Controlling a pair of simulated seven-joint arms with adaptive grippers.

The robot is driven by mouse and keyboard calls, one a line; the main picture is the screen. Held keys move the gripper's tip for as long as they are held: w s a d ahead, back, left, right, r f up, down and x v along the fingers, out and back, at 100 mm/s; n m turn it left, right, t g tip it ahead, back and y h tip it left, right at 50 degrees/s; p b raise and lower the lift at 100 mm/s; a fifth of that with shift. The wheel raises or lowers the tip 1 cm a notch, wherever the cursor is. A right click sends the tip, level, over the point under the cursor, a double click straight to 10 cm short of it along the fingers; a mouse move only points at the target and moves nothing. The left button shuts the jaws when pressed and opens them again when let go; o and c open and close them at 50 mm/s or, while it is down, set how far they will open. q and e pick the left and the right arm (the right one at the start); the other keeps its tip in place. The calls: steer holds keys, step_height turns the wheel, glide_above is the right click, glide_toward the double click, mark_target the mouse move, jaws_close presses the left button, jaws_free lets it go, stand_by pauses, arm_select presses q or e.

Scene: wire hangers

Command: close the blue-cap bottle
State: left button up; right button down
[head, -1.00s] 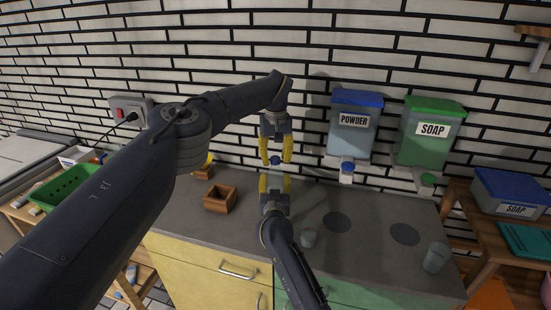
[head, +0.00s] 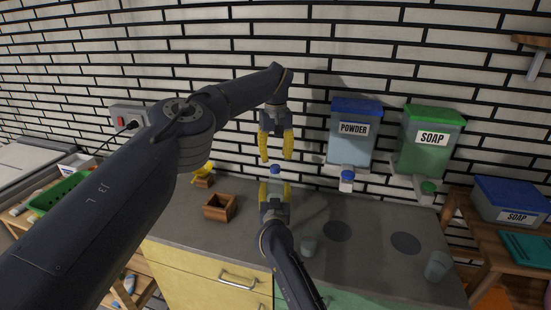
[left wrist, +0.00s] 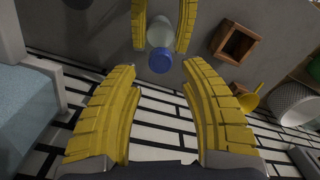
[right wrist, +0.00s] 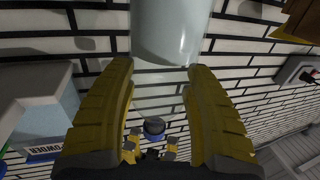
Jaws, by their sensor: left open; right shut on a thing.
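The blue-cap bottle (left wrist: 160,34) is see-through, with its blue cap (left wrist: 160,60) on the end facing my left gripper. In the head view the cap (head: 275,168) shows between the two grippers. My right gripper (head: 274,183) points up and is shut on the bottle's body; its fingers flank the bottle in the left wrist view. My left gripper (head: 276,160) points down above the cap, open and empty, with a small gap to it. The right wrist view shows the clear bottle (right wrist: 170,30) close up and the cap (right wrist: 153,127) beyond. Whether the cap is tight cannot be told.
A powder dispenser (head: 353,145) and a soap dispenser (head: 425,150) hang on the wall to the right. A yellow funnel (head: 203,174) stands at the back left.

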arm_select(q)
steer(key=shift+o, duration=0.8)
